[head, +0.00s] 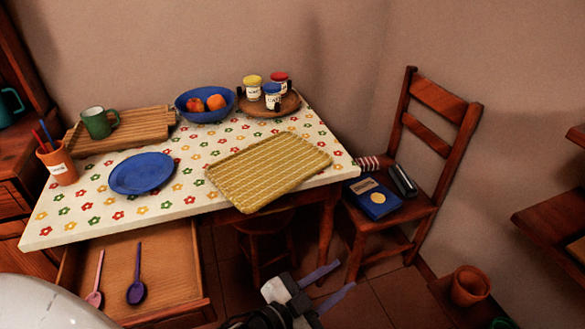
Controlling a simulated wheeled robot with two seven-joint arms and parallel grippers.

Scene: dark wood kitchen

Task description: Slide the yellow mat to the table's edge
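The yellow mat (268,170) is a woven rectangle lying on the flowered tablecloth of the table (75,212). Its near corner reaches past the table's front edge and hangs over it; the rest lies on the top. My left gripper (346,276) is at the bottom centre of the head view, in front of the table and apart from the mat. Its two purple fingers are spread with nothing between them. My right gripper is not in view.
A blue plate (142,173) lies left of the mat. A blue fruit bowl (205,115) and a round tray of jars (268,107) stand behind it. An open drawer (182,270) juts out below. A chair (420,200) with a book (376,202) stands right; a stool (262,225) is underneath.

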